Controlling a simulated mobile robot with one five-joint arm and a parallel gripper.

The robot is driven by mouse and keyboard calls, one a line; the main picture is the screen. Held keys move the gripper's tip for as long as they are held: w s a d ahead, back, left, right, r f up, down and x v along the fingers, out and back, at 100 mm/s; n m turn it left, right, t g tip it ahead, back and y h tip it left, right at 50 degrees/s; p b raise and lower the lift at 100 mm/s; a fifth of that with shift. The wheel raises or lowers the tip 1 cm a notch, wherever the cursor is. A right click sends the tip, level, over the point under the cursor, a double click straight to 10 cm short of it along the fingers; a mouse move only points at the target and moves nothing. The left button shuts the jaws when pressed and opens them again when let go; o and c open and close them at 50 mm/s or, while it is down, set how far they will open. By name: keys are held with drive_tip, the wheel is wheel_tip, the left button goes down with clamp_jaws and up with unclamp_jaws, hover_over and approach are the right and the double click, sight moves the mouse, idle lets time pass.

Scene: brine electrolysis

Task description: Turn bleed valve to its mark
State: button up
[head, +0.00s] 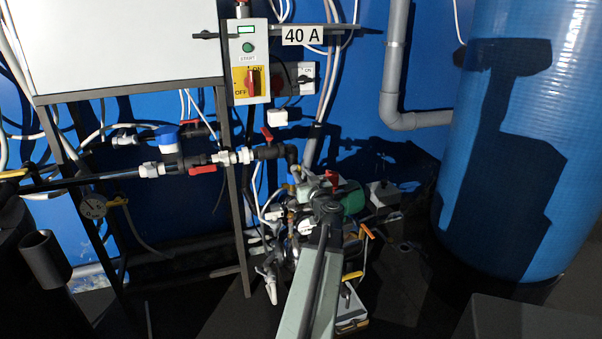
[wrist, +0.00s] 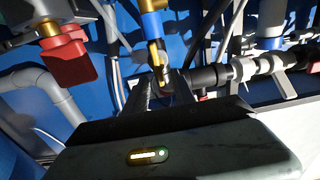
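My gripper (wrist: 160,88) shows at the middle of the wrist view, its two dark fingers apart with a gap between them. A thin yellow part (wrist: 154,52) with a blue piece above it is in line with the gap, close to the fingertips. I cannot tell whether they touch. No label shows which valve is the bleed valve. A valve with a red handle (wrist: 68,52) and brass stem is at upper left there. In the head view my arm reaches into crowded fittings, partly hiding them, near a red handle (head: 331,178) and an orange lever (head: 367,231).
A black pipe run (head: 115,176) with red-handled valves crosses the left side. A switch box (head: 247,60) hangs above it. A large blue tank (head: 530,150) stands at right, with a grey pipe (head: 395,90) beside it. Pipes and cables crowd my gripper.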

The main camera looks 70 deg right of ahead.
drive_tip(key=x, duration=0.2)
drive_tip(key=shift+w+d, duration=0.15)
drive_tip(key=shift+d, duration=0.05)
clamp_jaws()
drive_tip(key=shift+d, duration=0.3)
drive_tip(key=shift+a, duration=0.25)
drive_tip(key=shift+s+d+f+m+b, duration=0.15)
drive_tip(key=shift+s+f+m+b, duration=0.15)
drive_tip(key=shift+m, duration=2.65)
drive_tip(key=shift+s+d+f+m+b, duration=0.15)
drive_tip(key=shift+f+m+b, duration=0.15)
drive_tip(key=shift+m, duration=2.7)
drive_tip(key=shift+s+d+f+m+b, duration=0.1)
drive_tip(key=shift+s+f+m+b, duration=0.2)
drive_tip(key=shift+m, duration=2.65)
